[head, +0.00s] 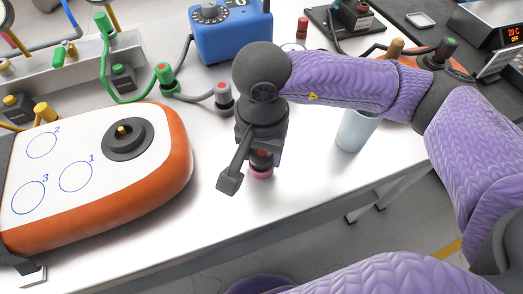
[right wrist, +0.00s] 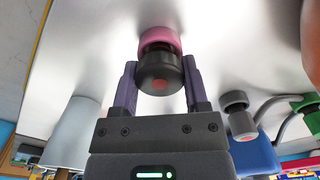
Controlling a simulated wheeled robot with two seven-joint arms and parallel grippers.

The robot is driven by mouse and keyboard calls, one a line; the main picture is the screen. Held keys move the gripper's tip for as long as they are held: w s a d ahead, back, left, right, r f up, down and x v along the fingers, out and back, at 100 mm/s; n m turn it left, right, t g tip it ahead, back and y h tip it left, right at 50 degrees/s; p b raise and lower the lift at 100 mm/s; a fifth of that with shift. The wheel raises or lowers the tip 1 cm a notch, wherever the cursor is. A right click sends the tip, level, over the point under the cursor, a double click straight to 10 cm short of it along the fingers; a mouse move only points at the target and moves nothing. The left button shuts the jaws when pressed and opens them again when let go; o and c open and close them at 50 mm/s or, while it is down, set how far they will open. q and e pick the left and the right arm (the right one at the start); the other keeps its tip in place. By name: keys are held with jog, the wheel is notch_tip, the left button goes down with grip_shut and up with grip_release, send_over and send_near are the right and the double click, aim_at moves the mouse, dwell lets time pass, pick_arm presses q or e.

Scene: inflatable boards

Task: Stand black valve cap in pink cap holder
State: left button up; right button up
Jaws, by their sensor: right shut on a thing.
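The black valve cap (right wrist: 160,72), with a red dot on its end, is between the fingers of my right gripper (right wrist: 161,88), which is shut on it. It also shows partly below the gripper in the head view (head: 262,158). The pink cap holder (right wrist: 158,38) is on the white table directly under the cap; its pink rim shows in the head view (head: 261,174). The cap is lined up with the holder and its narrower lower part meets the pink rim. How deep it sits is hidden. My left gripper is not in view.
An orange and white inflatable board (head: 180,150) with a black valve lies left. A grey cap (head: 223,97) and a green cap (head: 163,75) stand behind, near a blue device (head: 232,40). A pale cup (head: 356,132) stands right. The table's front edge is close.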

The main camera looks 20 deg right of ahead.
aim_at(261, 152)
jog(key=shift+f, duration=0.2)
jog(key=o, duration=1.1)
jog(key=shift+o, duration=0.4)
jog(key=shift+r, duration=0.3)
pick_arm(q)
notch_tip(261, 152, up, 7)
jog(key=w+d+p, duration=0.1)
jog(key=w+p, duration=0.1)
jog(key=p, duration=0.5)
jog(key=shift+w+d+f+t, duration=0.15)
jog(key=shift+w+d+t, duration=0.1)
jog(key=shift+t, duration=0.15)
pick_arm(e)
notch_tip(261, 152, up, 12)
jog(key=shift+f, duration=0.1)
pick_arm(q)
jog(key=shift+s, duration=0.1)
